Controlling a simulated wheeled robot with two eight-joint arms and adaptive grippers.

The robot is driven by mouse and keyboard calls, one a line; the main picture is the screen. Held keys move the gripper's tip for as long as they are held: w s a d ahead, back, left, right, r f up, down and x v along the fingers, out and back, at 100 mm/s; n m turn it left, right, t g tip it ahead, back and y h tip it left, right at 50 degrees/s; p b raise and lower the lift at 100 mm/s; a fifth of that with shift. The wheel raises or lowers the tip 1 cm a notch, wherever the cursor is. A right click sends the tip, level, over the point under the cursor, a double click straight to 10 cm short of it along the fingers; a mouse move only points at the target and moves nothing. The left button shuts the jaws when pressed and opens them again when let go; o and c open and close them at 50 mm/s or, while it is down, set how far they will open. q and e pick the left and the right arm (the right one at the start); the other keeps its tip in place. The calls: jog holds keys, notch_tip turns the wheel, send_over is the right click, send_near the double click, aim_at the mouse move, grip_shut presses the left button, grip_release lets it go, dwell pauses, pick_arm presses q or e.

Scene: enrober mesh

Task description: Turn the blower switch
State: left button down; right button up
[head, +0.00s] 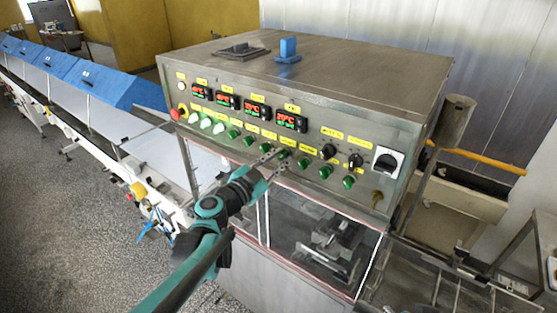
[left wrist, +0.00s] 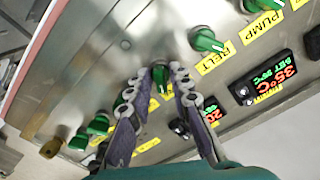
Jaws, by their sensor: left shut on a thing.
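The control panel (head: 270,125) has a row of green rotary switches with yellow labels. My left gripper (head: 276,157) reaches the panel from the front, at a green switch (head: 284,153) right of the row's middle. In the left wrist view, the fingers of my left gripper (left wrist: 168,80) are closed around the green knob of this switch (left wrist: 160,76). Its label is mostly hidden by the fingers, so I cannot read whether it is the blower switch. The neighbouring switches, labelled BELT (left wrist: 205,41) and PUMP (left wrist: 262,5), are not touched. My right gripper is not in view.
Red digital displays (head: 291,122) sit above the switches. Black knobs (head: 329,151) and a large white-plated switch (head: 386,162) are to the right. More green switches (head: 325,172) lie close by. A glazed opening (head: 325,245) is below, and a conveyor with blue covers (head: 92,76) runs left.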

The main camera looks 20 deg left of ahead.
pick_arm(q)
jog(key=n+b, duration=0.1)
jog(key=n, duration=0.4)
jog(key=shift+f+n, duration=0.1)
jog(key=shift+n, duration=0.2)
jog(key=n+b, duration=0.1)
jog(key=n, duration=0.4)
jog(key=shift+d+n, duration=0.1)
jog(key=shift+n, duration=0.6)
jog(key=c, duration=1.6)
grip_release()
jog(key=shift+s, duration=0.1)
jog(key=v, duration=1.2)
